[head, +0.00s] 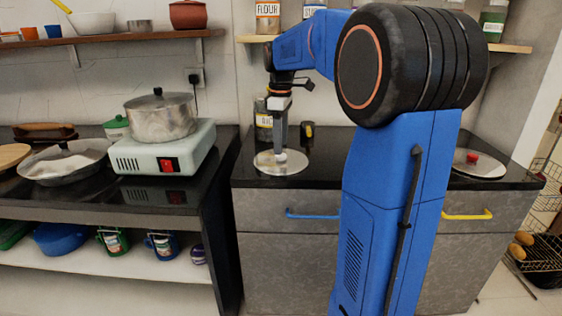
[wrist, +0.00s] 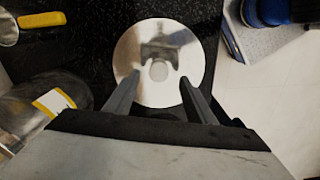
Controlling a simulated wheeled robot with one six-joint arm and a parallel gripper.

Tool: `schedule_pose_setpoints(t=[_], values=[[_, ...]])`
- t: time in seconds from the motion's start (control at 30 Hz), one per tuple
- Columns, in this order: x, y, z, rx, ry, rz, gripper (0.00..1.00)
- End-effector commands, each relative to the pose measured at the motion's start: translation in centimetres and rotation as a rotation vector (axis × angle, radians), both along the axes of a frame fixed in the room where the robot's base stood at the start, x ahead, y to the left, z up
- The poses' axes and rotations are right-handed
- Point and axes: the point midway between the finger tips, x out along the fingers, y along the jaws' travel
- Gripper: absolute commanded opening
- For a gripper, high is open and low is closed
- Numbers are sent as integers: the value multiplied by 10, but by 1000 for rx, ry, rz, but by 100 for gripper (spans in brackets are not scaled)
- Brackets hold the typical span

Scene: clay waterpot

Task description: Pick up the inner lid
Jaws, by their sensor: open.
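A flat, round, shiny metal lid (head: 268,168) lies on the black counter, and the wrist view also shows this lid (wrist: 190,45) with a small round pale knob at its centre. I take it to be the inner lid. My gripper (head: 281,150) points straight down over it. In the wrist view my gripper (wrist: 159,80) is open, with one finger on each side of the knob and nothing held. I cannot tell whether the fingertips touch the lid.
A jar (head: 263,120) stands behind the lid on the counter; it lies close to my left finger in the wrist view (wrist: 35,105). Another lid with a red knob (head: 478,170) is at the right. A steel pot (head: 160,118) sits on a hot plate (head: 150,160) at the left.

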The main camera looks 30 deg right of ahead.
Motion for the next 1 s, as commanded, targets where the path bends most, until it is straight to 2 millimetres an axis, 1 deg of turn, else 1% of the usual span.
schedule_pose_setpoints(t=[0.1,0.23,0.37,0.57,0.67,0.7,0.77,1.0], values=[[0,-3,-18,1,4,0,50],[0,-3,-32,0,4,1,50],[1,-3,-38,-1,2,1,50],[1,-3,-38,-1,2,0,50],[1,-3,-38,-1,2,0,29],[1,-3,-38,-1,2,0,19],[1,-3,-38,-1,2,0,5],[1,-3,-38,-1,2,0,4]])
